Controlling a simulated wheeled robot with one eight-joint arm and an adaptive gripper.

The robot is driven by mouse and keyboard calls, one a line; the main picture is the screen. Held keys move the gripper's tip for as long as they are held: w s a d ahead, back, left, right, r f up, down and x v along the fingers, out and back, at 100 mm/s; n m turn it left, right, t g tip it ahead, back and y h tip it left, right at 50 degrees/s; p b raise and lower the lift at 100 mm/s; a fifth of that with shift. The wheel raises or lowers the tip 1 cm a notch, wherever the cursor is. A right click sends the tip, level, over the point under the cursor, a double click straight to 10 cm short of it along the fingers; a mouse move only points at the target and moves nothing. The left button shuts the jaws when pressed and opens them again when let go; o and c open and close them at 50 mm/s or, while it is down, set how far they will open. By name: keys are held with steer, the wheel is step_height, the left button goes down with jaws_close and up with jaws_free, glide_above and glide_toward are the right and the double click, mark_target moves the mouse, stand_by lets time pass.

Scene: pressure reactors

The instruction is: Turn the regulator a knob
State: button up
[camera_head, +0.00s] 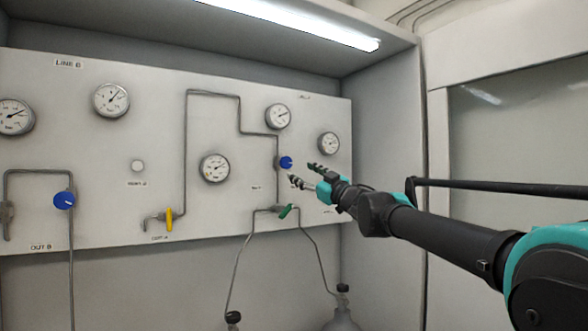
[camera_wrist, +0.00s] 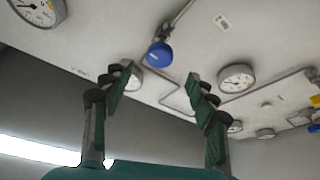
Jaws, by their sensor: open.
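A blue knob (camera_head: 286,162) sits on a vertical pipe on the right part of the panel. A blue knob (camera_wrist: 159,54) also shows in the wrist view, beyond the gap between my fingers; it is likely the same one. Another blue knob (camera_head: 64,200) is at the far left above the "OUT B" label. I cannot read a label that says which is regulator A. My gripper (camera_head: 303,173) is open and empty, just right of the right-hand blue knob. Its two spread fingers show in the wrist view (camera_wrist: 161,80), apart from the knob.
The panel (camera_head: 120,215) carries several round gauges, such as one (camera_head: 215,167) left of the right-hand knob. A yellow valve handle (camera_head: 169,219) and a green handle (camera_head: 286,211) stick out lower down. A side wall (camera_head: 385,130) stands right of the panel.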

steer(key=v, duration=0.2)
steer(key=shift+s+d+f, duration=0.15)
steer(key=shift+s+d, duration=0.05)
stand_by(0.4)
steer(key=w+d+f+m+t+h, duration=0.35)
steer(key=d+f+m+h, duration=0.65)
steer(key=d+f, duration=0.4)
steer(key=s+d+f+m+g+h, duration=0.1)
steer(key=s+d+f+g+h, duration=0.15)
steer(key=f, duration=0.55)
steer(key=s+d+f+m+g+h, duration=0.1)
steer(key=d+f+h, duration=0.3)
steer(key=f, duration=0.5)
steer(key=s+f+m+g+y, duration=0.1)
steer(key=s+f+g, duration=1)
steer(key=s+f, duration=1.7)
step_height(320, 180, down, 4)
steer(key=shift+s+r+m+g, duration=0.1)
steer(key=shift+s+m+g, duration=0.2)
steer(key=shift+m, duration=0.1)
